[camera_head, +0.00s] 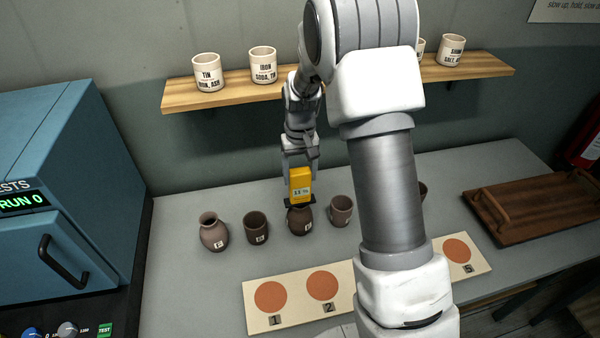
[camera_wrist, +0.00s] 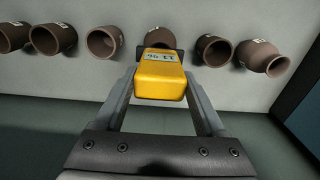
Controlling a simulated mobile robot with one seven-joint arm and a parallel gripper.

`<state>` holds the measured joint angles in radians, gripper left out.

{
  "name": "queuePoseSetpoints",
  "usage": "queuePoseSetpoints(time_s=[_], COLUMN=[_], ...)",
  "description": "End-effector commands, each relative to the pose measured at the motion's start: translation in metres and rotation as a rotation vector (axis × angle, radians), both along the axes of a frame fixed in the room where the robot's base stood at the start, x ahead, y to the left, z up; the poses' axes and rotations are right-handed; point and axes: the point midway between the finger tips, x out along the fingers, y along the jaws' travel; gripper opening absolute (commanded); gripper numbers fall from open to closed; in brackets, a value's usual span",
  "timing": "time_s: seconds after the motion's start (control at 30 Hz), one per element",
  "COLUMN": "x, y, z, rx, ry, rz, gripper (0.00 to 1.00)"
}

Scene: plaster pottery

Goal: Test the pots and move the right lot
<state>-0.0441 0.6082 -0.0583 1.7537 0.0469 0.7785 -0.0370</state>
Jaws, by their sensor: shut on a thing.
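My gripper (camera_head: 299,172) is shut on a yellow meter (camera_head: 300,181) with a small display. The meter is just above or touching a dark round pot (camera_head: 301,222), and I cannot tell which. The display on the meter (camera_wrist: 161,56) is too small to read surely. The row also holds a narrow-necked pot (camera_head: 214,233), a dark cup-shaped pot (camera_head: 256,228) and a lighter pot (camera_head: 341,211). A further pot (camera_head: 422,190) is mostly behind my arm. In the wrist view, several brown pots (camera_wrist: 103,43) lie in a row, and the meter partly covers one (camera_wrist: 160,37).
A pale board (camera_head: 385,281) with numbered orange discs is in front, partly hidden by my arm. A wooden tray (camera_head: 540,222) with handles is right. A blue cabinet (camera_head: 55,190) showing "RUN 0" is left, above a green TEST button (camera_head: 105,330). A shelf (camera_head: 245,92) holds labelled cups.

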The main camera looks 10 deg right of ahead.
Motion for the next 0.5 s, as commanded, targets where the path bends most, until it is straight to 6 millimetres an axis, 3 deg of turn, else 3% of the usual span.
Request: queuePoseSetpoints(time_s=[0.5], x=[0.000], y=[0.000], z=[0.042], rx=[0.000], ry=[-0.001], rz=[0.000], gripper=[0.28])
